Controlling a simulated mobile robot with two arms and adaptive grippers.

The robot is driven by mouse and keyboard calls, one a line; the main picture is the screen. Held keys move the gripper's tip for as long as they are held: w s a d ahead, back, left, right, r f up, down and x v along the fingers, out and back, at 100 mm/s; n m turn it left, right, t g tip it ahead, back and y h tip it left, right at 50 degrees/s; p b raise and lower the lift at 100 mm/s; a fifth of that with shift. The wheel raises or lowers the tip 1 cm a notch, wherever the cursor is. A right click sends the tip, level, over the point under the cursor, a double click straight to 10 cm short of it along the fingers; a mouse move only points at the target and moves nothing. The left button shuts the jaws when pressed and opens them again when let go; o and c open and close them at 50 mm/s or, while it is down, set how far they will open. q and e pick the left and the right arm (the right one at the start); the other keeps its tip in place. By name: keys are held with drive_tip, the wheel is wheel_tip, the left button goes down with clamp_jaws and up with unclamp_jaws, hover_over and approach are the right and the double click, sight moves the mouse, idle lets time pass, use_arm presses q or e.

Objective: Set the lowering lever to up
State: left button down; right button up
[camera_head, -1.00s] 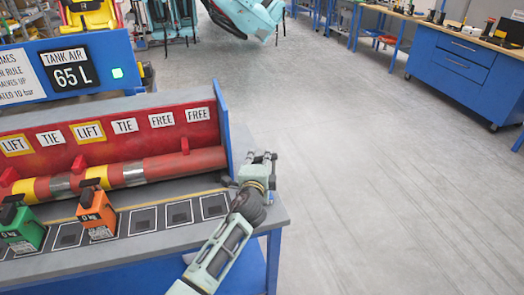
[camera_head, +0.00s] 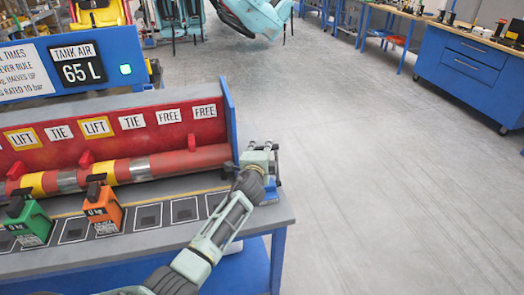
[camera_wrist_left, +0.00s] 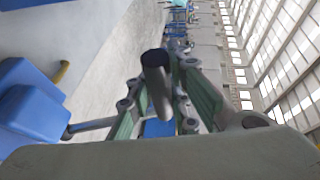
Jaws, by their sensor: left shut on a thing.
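The lowering lever shows as a dark cylindrical grip (camera_wrist_left: 156,75) between my left fingers in the left wrist view. My left gripper (camera_wrist_left: 165,95) is shut on it. In the head view my left gripper (camera_head: 262,148) is at the right end of the bench, just right of the red panel. There the gripper and wrist hide the lever, so its angle cannot be told. A blue block (camera_head: 269,192), perhaps the lever's base, shows beside my wrist. My right gripper is in neither view.
The grey bench (camera_head: 262,222) carries a red panel (camera_head: 150,139) with LIFT, TIE and FREE labels and a striped tube (camera_head: 180,162). Green (camera_head: 32,222) and orange (camera_head: 103,212) blocks stand in front. A display (camera_head: 79,70) reads 65 L. Floor to the right is clear.

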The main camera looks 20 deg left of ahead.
use_arm(q)
drive_tip(key=c, duration=1.6)
unclamp_jaws()
drive_tip(key=shift+f, duration=0.1)
drive_tip(key=v, duration=1.2)
